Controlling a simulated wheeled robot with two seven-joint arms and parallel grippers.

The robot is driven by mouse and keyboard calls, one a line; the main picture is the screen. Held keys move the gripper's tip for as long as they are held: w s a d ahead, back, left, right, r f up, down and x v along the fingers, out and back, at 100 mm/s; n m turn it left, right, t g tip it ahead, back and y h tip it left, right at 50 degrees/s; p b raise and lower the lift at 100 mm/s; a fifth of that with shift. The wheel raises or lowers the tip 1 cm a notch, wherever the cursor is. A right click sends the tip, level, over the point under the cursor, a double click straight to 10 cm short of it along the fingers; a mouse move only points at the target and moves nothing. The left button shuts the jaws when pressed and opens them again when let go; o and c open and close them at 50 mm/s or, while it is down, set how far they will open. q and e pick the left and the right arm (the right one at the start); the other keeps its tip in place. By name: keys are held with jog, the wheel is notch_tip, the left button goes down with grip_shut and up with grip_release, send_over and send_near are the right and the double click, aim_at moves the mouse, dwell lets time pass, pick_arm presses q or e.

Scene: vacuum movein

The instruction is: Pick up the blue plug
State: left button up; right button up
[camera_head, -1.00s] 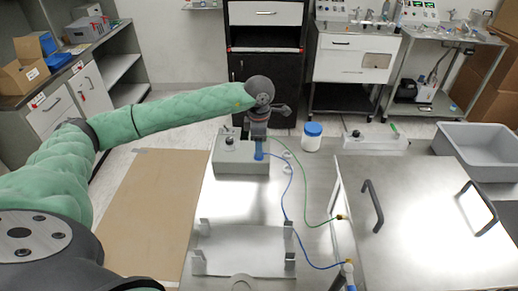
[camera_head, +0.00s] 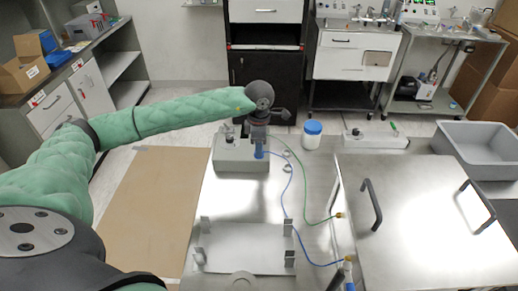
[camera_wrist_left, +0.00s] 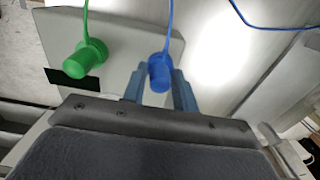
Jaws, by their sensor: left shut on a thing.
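The blue plug (camera_wrist_left: 160,72) sits between the fingers of my left gripper (camera_wrist_left: 159,85) in the left wrist view, with its blue hose leading away from it. In the head view the left gripper (camera_head: 259,145) points down at the right side of a grey box (camera_head: 240,160), shut on the blue plug (camera_head: 259,151). I cannot tell whether the plug still touches the box. The green plug (camera_wrist_left: 86,58) is beside it in the left wrist view, apart from the fingers. My right gripper is not in view.
A white jar with a blue lid (camera_head: 312,134) stands right of the box. A grey plate with upright brackets (camera_head: 243,248) lies nearer on the table. A metal lid with dark handles (camera_head: 425,215) and a grey bin (camera_head: 480,150) are at the right. Blue and green hoses cross the table.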

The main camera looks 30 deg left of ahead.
pick_arm(q)
notch_tip(320, 180, up, 4)
jog(key=w+d+r, duration=0.2)
jog(key=d+r, duration=0.5)
jog(key=d, duration=0.4)
jog(key=shift+d, duration=0.2)
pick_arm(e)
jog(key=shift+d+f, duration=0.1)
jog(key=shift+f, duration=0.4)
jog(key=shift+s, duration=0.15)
pick_arm(q)
jog(key=shift+b, duration=0.3)
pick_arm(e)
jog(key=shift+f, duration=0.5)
pick_arm(q)
jog(key=shift+w+a, duration=0.1)
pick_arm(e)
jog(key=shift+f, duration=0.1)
